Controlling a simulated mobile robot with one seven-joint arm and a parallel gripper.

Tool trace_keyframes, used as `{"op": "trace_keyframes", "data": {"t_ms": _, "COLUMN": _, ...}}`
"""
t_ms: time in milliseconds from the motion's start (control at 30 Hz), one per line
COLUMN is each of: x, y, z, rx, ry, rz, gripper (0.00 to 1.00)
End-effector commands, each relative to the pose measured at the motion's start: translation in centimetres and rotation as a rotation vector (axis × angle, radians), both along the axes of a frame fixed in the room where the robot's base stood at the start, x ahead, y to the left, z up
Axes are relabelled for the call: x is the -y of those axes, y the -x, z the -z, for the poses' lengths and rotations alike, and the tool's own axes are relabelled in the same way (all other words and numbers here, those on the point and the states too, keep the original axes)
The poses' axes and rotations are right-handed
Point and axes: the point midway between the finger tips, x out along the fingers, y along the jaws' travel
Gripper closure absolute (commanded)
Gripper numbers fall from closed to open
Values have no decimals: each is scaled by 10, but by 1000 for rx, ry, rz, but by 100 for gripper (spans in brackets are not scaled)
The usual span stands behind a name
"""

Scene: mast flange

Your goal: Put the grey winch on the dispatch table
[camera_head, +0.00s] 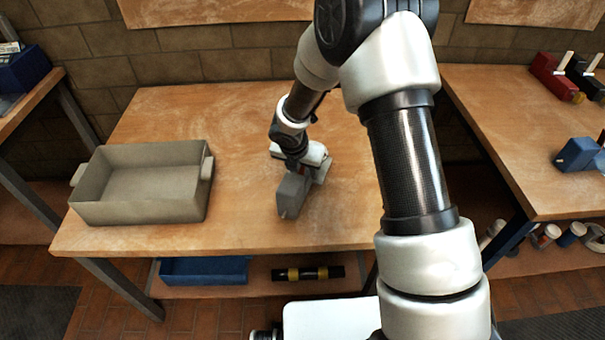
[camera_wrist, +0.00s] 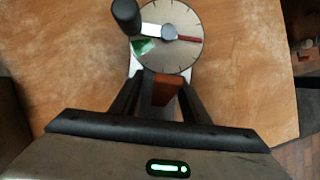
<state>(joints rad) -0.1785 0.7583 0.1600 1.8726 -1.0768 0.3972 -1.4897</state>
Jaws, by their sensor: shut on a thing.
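The grey winch (camera_head: 292,195) is at the middle of the wooden table, a boxy body with a small stub at its front. My gripper (camera_head: 303,172) is over its back part and shut on it. In the wrist view the fingers (camera_wrist: 163,86) close on a reddish-brown part. Just beyond them is a pale round dial face (camera_wrist: 187,52) with tick marks, a red pointer and a black knob on a metal arm. The winch looks low at the table top; I cannot tell whether it touches. The gripper hides part of it.
The wooden table (camera_head: 240,120) has a grey open bin (camera_head: 140,212) on its left and bare room around the winch. A right table (camera_head: 500,120) holds a blue winch-like unit (camera_head: 577,154) and red and black items. A blue tray (camera_head: 205,271) sits on the shelf below.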

Motion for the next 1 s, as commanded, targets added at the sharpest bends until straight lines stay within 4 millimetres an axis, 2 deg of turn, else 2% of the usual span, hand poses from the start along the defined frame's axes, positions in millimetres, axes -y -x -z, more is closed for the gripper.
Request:
{"op": "trace_keyframes", "data": {"t_ms": 33, "x": 0, "y": 0, "z": 8, "rx": 1, "ry": 1, "rz": -1, "gripper": 91}}
{"op": "trace_keyframes", "data": {"t_ms": 400, "x": 0, "y": -1, "z": 11, "rx": 2, "ry": 0, "rz": 1, "gripper": 91}}
{"op": "trace_keyframes", "data": {"t_ms": 433, "x": 0, "y": 0, "z": 10, "rx": 1, "ry": 0, "rz": 1, "gripper": 53}}
{"op": "trace_keyframes", "data": {"t_ms": 500, "x": 0, "y": 0, "z": 10, "rx": 1, "ry": 0, "rz": 1, "gripper": 41}}
{"op": "trace_keyframes", "data": {"t_ms": 533, "x": 0, "y": 0, "z": 10, "rx": 0, "ry": 0, "rz": 1, "gripper": 39}}
{"op": "trace_keyframes", "data": {"t_ms": 833, "x": 0, "y": 0, "z": 8, "rx": 1, "ry": 0, "rz": 2, "gripper": 39}}
{"op": "trace_keyframes", "data": {"t_ms": 1000, "x": -3, "y": 5, "z": -11, "rx": 4, "ry": -1, "rz": 0, "gripper": 39}}
